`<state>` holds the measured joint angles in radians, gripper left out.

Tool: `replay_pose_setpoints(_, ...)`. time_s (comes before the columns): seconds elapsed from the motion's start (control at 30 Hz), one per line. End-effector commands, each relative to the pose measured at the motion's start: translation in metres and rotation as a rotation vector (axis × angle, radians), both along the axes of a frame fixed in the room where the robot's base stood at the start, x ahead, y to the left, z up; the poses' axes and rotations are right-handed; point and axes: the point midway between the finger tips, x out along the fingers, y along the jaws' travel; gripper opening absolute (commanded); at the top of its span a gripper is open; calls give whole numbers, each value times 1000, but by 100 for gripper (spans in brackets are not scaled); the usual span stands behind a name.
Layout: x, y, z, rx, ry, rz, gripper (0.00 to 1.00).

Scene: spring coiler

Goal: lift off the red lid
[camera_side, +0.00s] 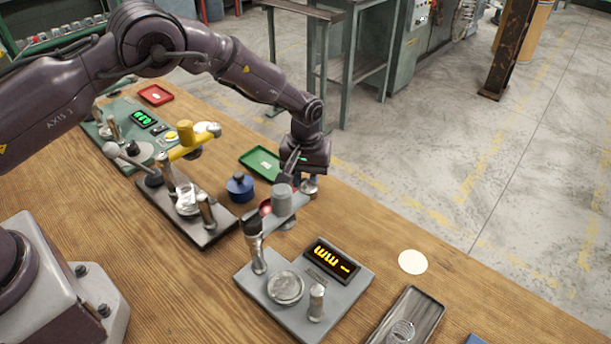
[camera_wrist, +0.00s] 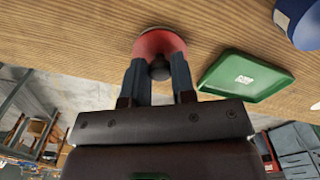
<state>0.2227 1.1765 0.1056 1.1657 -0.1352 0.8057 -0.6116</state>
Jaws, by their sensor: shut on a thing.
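The red lid (camera_wrist: 160,41) is round with a dark knob and shows at the top centre of the wrist view. My gripper (camera_wrist: 159,72) is shut on the knob, one finger on each side. In the side view, a small red part of the lid (camera_side: 265,207) shows behind the grey press-like device, and my wrist hangs just behind it. The device hides most of the lid and my fingertips there. What is under the lid is hidden, and I cannot tell whether it touches anything below.
A green tray (camera_side: 262,163) and a blue lidded pot (camera_side: 240,187) are close by. The grey device (camera_side: 284,201) with an amber display stands in front of my gripper. A dark fixture (camera_side: 222,226) stands to the left. A white disc (camera_side: 412,262) lies to the right on fairly clear wood.

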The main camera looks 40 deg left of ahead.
Motion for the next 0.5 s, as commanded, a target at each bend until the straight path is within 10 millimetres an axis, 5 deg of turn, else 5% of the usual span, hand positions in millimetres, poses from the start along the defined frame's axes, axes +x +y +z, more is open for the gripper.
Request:
replay_pose_setpoints(0.37,0,0,-5,0,0,0,11)
replay_pose_setpoints(0.4,0,0,-5,0,0,0,26)
replay_pose_setpoints(0.5,0,0,-5,0,0,0,49)
